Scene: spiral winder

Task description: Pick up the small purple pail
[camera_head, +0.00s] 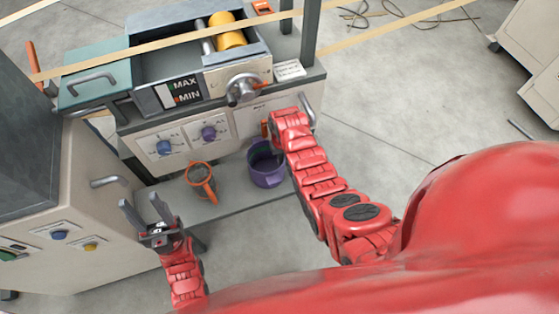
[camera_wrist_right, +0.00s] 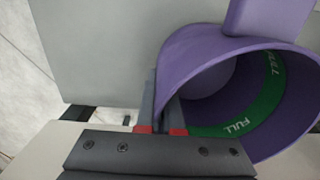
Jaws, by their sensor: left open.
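The small purple pail (camera_head: 267,178) sits on the low grey shelf under the machine, to the right of an orange pail. In the right wrist view the purple pail (camera_wrist_right: 196,62) fills the right side, with a green band marked FULL inside. My right gripper (camera_wrist_right: 162,112) is at its rim, one finger outside the wall and one inside. The fingers are close together with the wall between them. In the head view, my right arm hides most of this gripper. My left gripper (camera_head: 147,212) is open and empty, left of the shelf and apart from both pails.
The orange pail (camera_head: 199,190) stands on the shelf (camera_head: 230,200) with grey contents. The machine's panel with blue and purple knobs (camera_head: 208,134) rises behind the pails. A grey cabinet (camera_head: 90,215) stands at left. Open floor lies to the right.

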